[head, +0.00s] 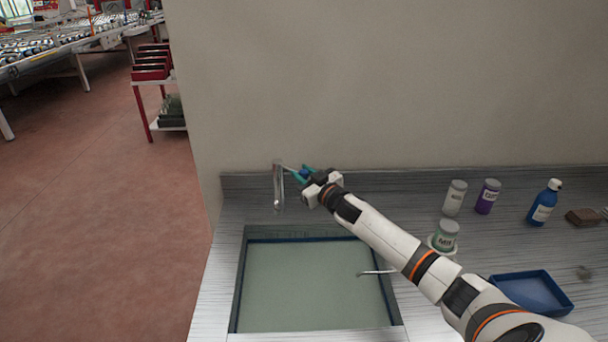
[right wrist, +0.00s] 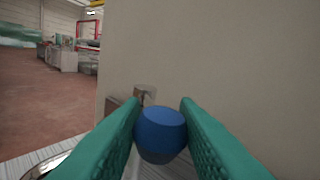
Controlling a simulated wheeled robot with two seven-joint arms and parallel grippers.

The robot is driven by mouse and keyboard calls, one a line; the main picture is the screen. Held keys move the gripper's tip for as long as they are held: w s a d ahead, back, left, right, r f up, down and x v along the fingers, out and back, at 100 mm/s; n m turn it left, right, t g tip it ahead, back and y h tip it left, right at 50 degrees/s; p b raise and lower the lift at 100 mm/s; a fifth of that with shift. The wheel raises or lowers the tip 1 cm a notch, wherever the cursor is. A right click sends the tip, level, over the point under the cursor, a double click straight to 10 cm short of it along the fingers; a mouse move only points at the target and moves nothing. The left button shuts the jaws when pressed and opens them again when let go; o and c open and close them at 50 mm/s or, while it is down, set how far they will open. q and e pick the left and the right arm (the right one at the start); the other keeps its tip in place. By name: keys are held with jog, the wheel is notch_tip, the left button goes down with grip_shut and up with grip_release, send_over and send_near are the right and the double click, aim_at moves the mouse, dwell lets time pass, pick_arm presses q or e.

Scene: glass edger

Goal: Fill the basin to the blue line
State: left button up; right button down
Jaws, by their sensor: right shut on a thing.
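The basin (head: 237,290) is sunk in the counter and holds pale greenish water (head: 310,285). The blue line (head: 300,240) runs along its inner back wall, and blue also shows down the right wall. The water surface looks close under the line; the exact gap is too small to tell. The metal tap (head: 279,187) stands behind the basin; I see no clear stream from its spout. My right gripper (head: 303,174) is at the tap, its teal fingers shut on the blue knob (right wrist: 160,130), which shows between them in the right wrist view. My left gripper is not in view.
A thin metal rod (head: 377,272) sticks out over the basin's right edge. To the right stand a grey jar (head: 454,198), a purple jar (head: 487,197), a green-labelled jar (head: 445,236), a blue bottle (head: 543,204) and a blue tray (head: 566,304). A wall rises behind the counter.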

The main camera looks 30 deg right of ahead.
jog(key=shift+s+a+f+m+h+b, duration=0.1)
jog(key=shift+a+m+h+b, duration=0.25)
jog(key=shift+a+m+h, duration=0.35)
jog(key=a+m+h+b, duration=0.1)
jog(key=h, duration=0.1)
jog(key=a+m+g+h+b, duration=0.1)
jog(key=h+b, duration=0.1)
jog(key=a+m+h+b, duration=0.1)
jog(key=h, duration=0.1)
jog(key=shift+b, duration=0.3)
jog(key=shift+r, duration=0.2)
jog(key=c, duration=1.1)
grip_release()
jog(key=shift+f, duration=0.1)
jog(key=b+v, duration=0.1)
jog(key=v, duration=1)
jog(key=shift+s+a+b, duration=0.15)
jog(key=shift+s+b, duration=0.2)
jog(key=shift+s, duration=0.05)
